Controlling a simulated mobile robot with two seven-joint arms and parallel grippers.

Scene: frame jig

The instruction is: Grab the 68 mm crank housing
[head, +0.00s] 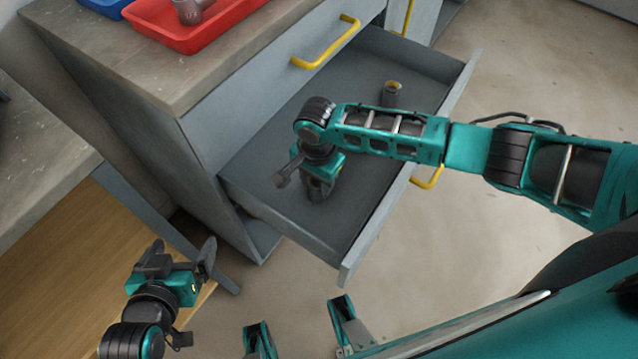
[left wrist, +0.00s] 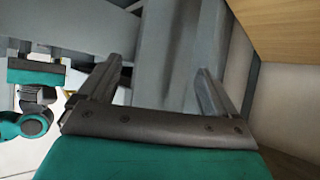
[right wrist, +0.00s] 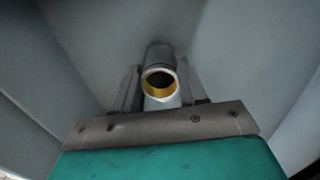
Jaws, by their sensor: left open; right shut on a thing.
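My right gripper (head: 320,188) points down into the open drawer (head: 262,160). In the right wrist view its fingers (right wrist: 158,98) are shut on a grey round crank housing (right wrist: 158,55) with a brass-yellow bore facing the camera. The arm hides this part in the head view. Another grey cylindrical housing (head: 391,96) with a yellow inside stands in the drawer towards its far end, apart from the gripper. I cannot read sizes on either. My left gripper (head: 180,258) is open and empty, left of the drawer; its spread fingers also show in the left wrist view (left wrist: 160,85).
A red tray (head: 205,38) holding a grey metal part (head: 190,10) stands on the cabinet top (head: 130,55), beside a blue tray (head: 100,5). The cabinet has yellow handles (head: 325,45). A wooden surface (head: 60,290) lies at lower left. Drawer walls surround my right gripper.

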